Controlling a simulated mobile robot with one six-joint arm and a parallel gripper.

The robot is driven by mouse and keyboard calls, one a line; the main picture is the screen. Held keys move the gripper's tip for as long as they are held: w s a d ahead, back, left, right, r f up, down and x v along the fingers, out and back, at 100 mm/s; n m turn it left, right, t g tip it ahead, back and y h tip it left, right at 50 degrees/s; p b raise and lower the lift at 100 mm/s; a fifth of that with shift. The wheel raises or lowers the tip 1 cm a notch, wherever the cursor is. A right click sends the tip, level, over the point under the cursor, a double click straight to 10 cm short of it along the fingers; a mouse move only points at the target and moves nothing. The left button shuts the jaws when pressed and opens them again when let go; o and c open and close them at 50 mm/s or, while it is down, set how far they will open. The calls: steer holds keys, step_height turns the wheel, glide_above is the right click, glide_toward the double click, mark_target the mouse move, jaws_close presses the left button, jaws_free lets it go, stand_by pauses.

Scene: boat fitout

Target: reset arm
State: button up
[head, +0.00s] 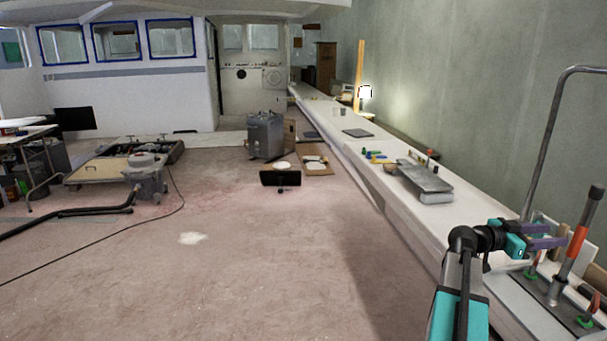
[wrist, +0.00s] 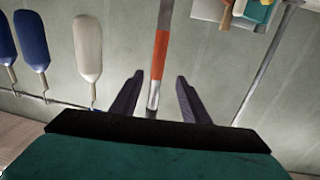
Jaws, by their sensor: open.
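My gripper (head: 549,236) is at the lower right of the head view, at the end of my teal and black arm, above the long white ledge. In the wrist view my gripper (wrist: 158,98) shows its two dark fingers spread apart. A post with an orange-red sleeve (head: 576,244) stands close to the fingertips in the head view. In the wrist view the orange-red sleeve (wrist: 160,55) appears between the fingers. The fingers look apart from it on both sides. I cannot tell its depth from the fingertips.
A bent grey metal rail (head: 549,134) rises beside my gripper. The white ledge (head: 360,160) runs back along the wall with a grey plate (head: 425,179) on it. Blue (wrist: 29,39) and cream (wrist: 88,47) paddle-shaped items hang left in the wrist view. The floor (head: 250,265) is largely clear.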

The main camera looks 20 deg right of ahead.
steer(key=w+a+f+n+t+p, duration=0.1)
steer(key=w+a+f+n+t, duration=0.15)
steer(key=w+a+f, duration=0.55)
steer(key=w+a+f+n+t+p, duration=0.2)
steer(key=w+a+f+n, duration=0.15)
steer(key=w+f, duration=0.4)
steer(key=w+a+f+n+t+y+p, duration=0.1)
steer(key=w+a+f+n+y, duration=0.15)
steer(key=a+f, duration=0.65)
steer(key=w+a+f+n+t+y+p, duration=0.15)
steer(key=w+a+f, duration=0.25)
steer(key=a+f, duration=0.55)
steer(key=s+a+f+n+g+y+p, duration=0.1)
steer(key=s+a+f+n+y, duration=0.15)
steer(key=s+a+f, duration=0.45)
steer(key=s+a+f+n+g+y, duration=0.1)
steer(key=s+a+f+y, duration=0.15)
steer(key=a+f, duration=0.85)
steer(key=s+a+f+n+g+y, duration=0.1)
steer(key=s+a+f+n+y, duration=0.2)
steer(key=s+a, duration=0.5)
steer(key=s+a+f+n+g+y+p, duration=0.1)
steer(key=s+a+n, duration=0.5)
steer(key=a, duration=0.8)
steer(key=shift+s+a+f+g+y, duration=0.15)
steer(key=shift+s+f+g+y, duration=0.8)
steer(key=shift+s+y, duration=0.8)
